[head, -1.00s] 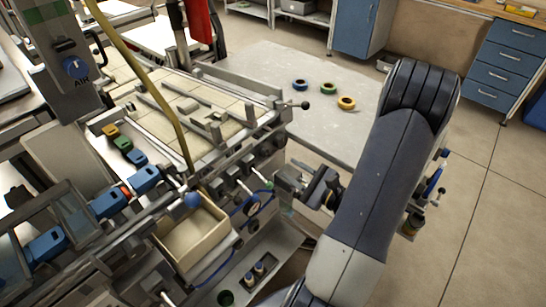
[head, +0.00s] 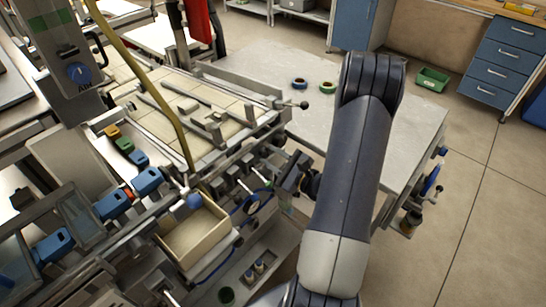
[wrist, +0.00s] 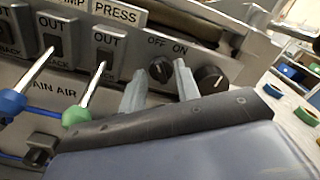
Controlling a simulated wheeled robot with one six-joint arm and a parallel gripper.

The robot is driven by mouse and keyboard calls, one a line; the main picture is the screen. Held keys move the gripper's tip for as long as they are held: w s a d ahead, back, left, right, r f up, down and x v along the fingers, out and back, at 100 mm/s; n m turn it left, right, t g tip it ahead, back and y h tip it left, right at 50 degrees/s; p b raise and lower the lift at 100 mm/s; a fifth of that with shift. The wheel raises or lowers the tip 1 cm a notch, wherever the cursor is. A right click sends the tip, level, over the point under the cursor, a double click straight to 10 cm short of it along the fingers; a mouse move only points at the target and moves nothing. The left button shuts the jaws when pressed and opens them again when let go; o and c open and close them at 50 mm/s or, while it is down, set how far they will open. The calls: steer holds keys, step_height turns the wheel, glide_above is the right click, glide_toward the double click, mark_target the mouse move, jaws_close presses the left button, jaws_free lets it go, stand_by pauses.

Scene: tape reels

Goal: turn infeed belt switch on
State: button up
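In the wrist view a black rotary knob (wrist: 160,68) sits under an "OFF ON" label on the grey front panel (wrist: 70,85). Its white mark points up towards the label. A larger black knob (wrist: 210,79) is just to its right. My gripper (wrist: 159,78) is open, its two pale fingers apart and empty, with the OFF/ON knob between them in the picture. I cannot tell whether they touch it. In the head view my gripper (head: 290,176) is at the machine's front side, and the knob cannot be made out. No infeed belt label is readable.
Toggle levers with blue (wrist: 12,102) and green (wrist: 75,116) tips stick out left of my fingers. An open beige box (head: 192,236) is on the machine's front. A grey table (head: 290,75) holds blue and green reels.

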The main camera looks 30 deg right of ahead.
jaws_close()
